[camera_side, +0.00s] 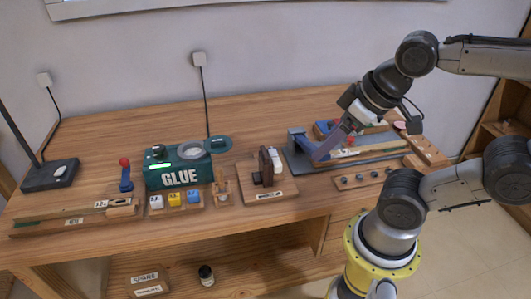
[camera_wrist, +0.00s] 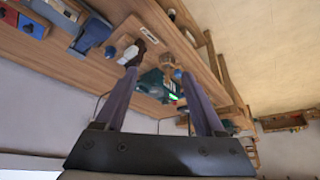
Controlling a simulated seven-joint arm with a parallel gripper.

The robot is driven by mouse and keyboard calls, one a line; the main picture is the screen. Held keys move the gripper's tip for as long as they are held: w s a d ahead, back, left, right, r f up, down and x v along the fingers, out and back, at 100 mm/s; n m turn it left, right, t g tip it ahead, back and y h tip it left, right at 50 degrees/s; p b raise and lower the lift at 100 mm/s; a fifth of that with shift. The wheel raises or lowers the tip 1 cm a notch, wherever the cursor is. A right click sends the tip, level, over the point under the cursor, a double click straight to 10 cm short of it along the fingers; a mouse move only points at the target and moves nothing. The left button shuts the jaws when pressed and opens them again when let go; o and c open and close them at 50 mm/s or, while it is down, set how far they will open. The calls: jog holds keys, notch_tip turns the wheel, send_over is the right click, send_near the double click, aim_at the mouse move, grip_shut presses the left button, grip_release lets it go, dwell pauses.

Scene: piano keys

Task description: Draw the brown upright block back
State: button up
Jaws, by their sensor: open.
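The brown upright block (camera_side: 264,168) stands on a small wooden base (camera_side: 283,190) near the middle of the bench in the side view. A white piece (camera_side: 276,157) stands beside it. In the wrist view the brown block (camera_wrist: 141,46) shows beyond my left-hand fingertip, with the white piece (camera_wrist: 129,55) next to it. My gripper (camera_side: 317,158) is open, its fingers pointing down and left, to the right of the block and apart from it. In the wrist view the two fingers of my gripper (camera_wrist: 158,76) are spread wide with nothing held between them.
A green GLUE box (camera_side: 178,172) stands left of the block, with coloured cubes (camera_side: 174,199) in front. A blue-grey fixture (camera_side: 298,158) lies close by my fingertips. A wooden rail with knobs (camera_side: 372,177) is at the right. A small clear strip of bench lies between block and fixture.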

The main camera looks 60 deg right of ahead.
jog(key=shift+c, duration=1.1)
jog(key=shift+s+m, duration=0.1)
jog(key=shift+m, duration=0.2)
jog(key=shift+c, duration=0.5)
jog(key=w+r+m, duration=0.3)
jog(key=r, duration=0.1)
jog(key=m+g, duration=0.5)
jog(key=g, duration=0.1)
send_over(265, 151)
notch_tip(265, 151, down, 6)
notch_tip(265, 151, down, 13)
jog(key=shift+a+f, duration=0.1)
jog(key=shift+c, duration=0.2)
